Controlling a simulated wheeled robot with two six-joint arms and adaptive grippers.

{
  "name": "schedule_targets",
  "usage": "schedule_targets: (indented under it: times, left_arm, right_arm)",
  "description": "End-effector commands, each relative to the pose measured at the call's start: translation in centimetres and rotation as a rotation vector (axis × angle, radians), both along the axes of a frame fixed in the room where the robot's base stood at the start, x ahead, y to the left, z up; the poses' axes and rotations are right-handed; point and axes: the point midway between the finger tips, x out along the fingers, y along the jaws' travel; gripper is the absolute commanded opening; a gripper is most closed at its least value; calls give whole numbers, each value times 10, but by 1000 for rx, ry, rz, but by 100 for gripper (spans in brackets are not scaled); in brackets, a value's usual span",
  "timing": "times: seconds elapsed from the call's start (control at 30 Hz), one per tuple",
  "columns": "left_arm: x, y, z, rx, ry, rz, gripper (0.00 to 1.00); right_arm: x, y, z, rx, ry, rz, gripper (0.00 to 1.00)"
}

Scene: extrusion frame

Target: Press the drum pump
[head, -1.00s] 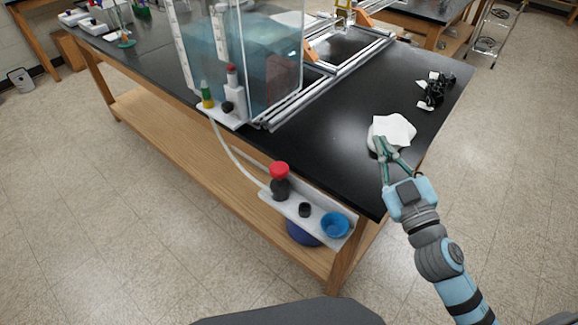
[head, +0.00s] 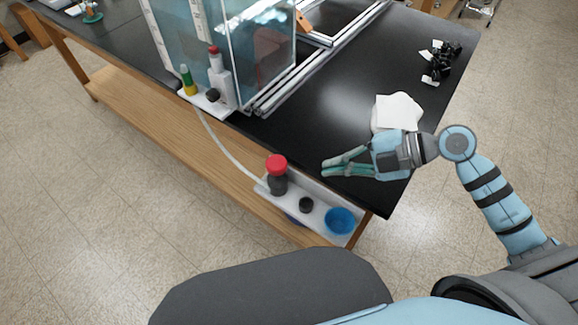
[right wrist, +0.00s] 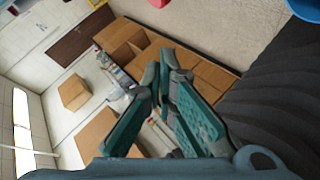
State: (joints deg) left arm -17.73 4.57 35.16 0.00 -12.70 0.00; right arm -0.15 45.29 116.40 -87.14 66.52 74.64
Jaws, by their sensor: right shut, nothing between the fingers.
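The drum pump, as far as I can tell, is the dark bottle-like body with a red top (head: 277,164) at the left end of a small white shelf (head: 322,205) on the bench's front edge. A pale hose (head: 225,150) runs from it up to the tank's side. My right gripper (head: 325,168) is shut and empty, above the bench corner to the right of the red top, pointing left and apart from it. Its fingers also show in the right wrist view (right wrist: 166,68), with a bit of red (right wrist: 158,3) at the top edge. My left gripper is not in view.
A black cup (head: 306,205) and a blue bowl (head: 340,220) share the shelf. A clear water tank (head: 262,65), bottles and metal rails stand behind. A white cloth or paper (head: 397,108) and black clips (head: 440,60) lie on the black bench top (head: 345,90).

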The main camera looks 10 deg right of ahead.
Motion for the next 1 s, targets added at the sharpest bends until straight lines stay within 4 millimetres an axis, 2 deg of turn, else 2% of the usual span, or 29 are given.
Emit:
schedule_targets:
  times: [0.17,0.3,0.5,0.7,1.0]
  left_arm:
    - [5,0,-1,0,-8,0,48]
    - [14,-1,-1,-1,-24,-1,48]
    - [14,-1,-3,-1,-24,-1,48]
    - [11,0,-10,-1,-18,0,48]
    - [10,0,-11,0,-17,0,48]
  right_arm:
    - [9,21,-11,9,-1,-1,0]
    - [19,46,-26,11,-1,-2,0]
    - [33,80,-48,8,2,-1,0]
    - [55,82,-71,3,1,-2,0]
    - [60,82,-75,1,-1,0,0]
